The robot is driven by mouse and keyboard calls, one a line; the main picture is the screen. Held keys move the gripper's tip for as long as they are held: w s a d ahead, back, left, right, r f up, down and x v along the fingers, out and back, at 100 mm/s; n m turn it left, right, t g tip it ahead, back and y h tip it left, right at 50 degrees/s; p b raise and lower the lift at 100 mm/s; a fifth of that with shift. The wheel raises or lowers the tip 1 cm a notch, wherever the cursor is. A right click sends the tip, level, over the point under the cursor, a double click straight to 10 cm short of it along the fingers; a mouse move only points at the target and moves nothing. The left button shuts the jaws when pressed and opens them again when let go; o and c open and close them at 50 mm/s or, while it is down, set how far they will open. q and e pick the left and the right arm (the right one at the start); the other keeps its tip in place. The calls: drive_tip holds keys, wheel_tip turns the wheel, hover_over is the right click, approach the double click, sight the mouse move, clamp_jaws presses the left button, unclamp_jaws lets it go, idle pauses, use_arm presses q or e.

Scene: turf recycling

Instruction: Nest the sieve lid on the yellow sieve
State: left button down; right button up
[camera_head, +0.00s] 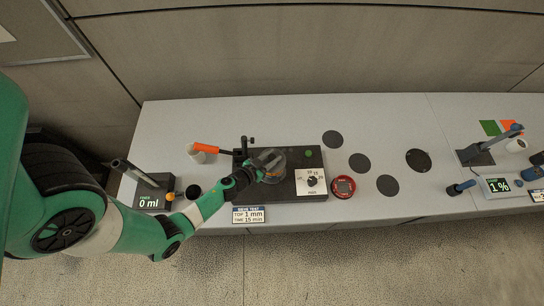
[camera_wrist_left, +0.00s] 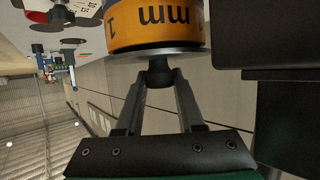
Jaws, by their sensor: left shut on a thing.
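The sieve lid (camera_wrist_left: 155,53) is a thin grey disc with a black knob. My left gripper (camera_head: 262,172) is shut on that knob; its fingers (camera_wrist_left: 160,85) also show in the left wrist view. The yellow sieve (camera_wrist_left: 155,28), marked 1 mm, appears upside down in that view, directly against the lid's disc. The lid looks level and lined up with the sieve. I cannot tell whether it is fully seated or a small gap remains. In the head view my gripper covers much of the lid and sieve. My right gripper is not in view.
The sieve stands on a black shaker base (camera_head: 305,162) with a white dial panel (camera_head: 311,182). An orange-handled tool and white cup (camera_head: 197,154) are at left.

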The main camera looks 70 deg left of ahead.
use_arm(q)
drive_tip(key=shift+f+b, duration=0.3)
drive_tip(key=shift+f, duration=0.05)
idle(0.3)
drive_tip(key=shift+c, duration=0.6)
unclamp_jaws()
drive_tip(key=shift+r, duration=0.1)
drive_tip(key=shift+s+d+r, duration=0.15)
drive_tip(key=shift+s, duration=0.15)
drive_tip(key=p+v, duration=0.3)
drive_tip(key=v, duration=0.8)
drive_tip(key=shift+p, duration=0.35)
drive_tip(key=shift+w+d, duration=0.1)
